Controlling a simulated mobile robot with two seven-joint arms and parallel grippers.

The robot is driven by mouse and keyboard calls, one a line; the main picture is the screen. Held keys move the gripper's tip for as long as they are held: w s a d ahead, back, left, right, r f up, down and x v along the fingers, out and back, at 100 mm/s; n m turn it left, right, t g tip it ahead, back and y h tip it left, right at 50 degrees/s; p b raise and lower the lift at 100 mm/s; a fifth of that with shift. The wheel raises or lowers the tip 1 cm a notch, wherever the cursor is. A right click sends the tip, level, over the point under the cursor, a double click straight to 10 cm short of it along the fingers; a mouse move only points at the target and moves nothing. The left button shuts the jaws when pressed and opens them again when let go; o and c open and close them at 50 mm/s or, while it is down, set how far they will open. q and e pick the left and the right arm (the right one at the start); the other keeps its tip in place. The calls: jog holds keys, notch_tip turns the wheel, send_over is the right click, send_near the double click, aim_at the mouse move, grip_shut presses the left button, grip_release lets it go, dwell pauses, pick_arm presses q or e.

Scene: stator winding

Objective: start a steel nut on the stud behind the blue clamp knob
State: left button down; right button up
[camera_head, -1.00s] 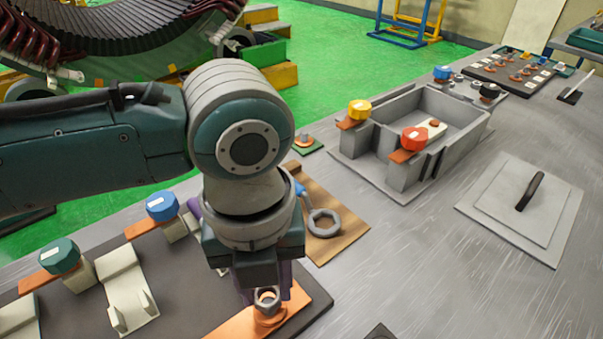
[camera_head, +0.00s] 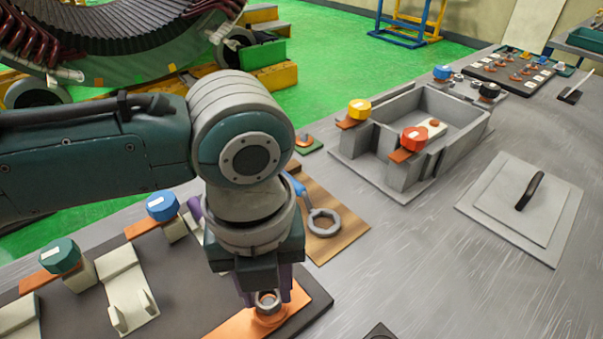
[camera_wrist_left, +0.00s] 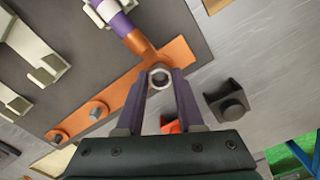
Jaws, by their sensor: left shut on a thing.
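My left gripper (camera_head: 262,292) points down, shut on a steel nut (camera_head: 267,301) at the right end of the dark fixture board. The nut also shows between the purple fingers in the left wrist view (camera_wrist_left: 160,77). It is at a copper bar (camera_wrist_left: 141,92); whether it touches the bar or sits on a stud cannot be told. A blue clamp knob (camera_head: 162,205) stands on a post at the board's back edge. Another blue knob (camera_head: 441,73) stands far off by the grey bin. My right gripper is out of view.
A wrench (camera_head: 323,222) lies on a wooden board behind my gripper. A teal knob (camera_head: 60,256) stands at the left. A grey bin (camera_head: 462,100) with yellow and red knobs, and a handled plate (camera_head: 490,205), lie to the right.

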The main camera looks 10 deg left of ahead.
pick_arm(q)
jog(key=shift+f, duration=0.35)
dwell(0.5)
jog(key=shift+a+f, duration=0.1)
jog(key=shift+f, duration=0.05)
dwell(0.8)
jog(key=m, duration=0.4)
jog(key=shift+b, duration=0.3)
jog(key=shift+m, duration=1.2)
jog(key=shift+c, duration=2.2)
grip_release()
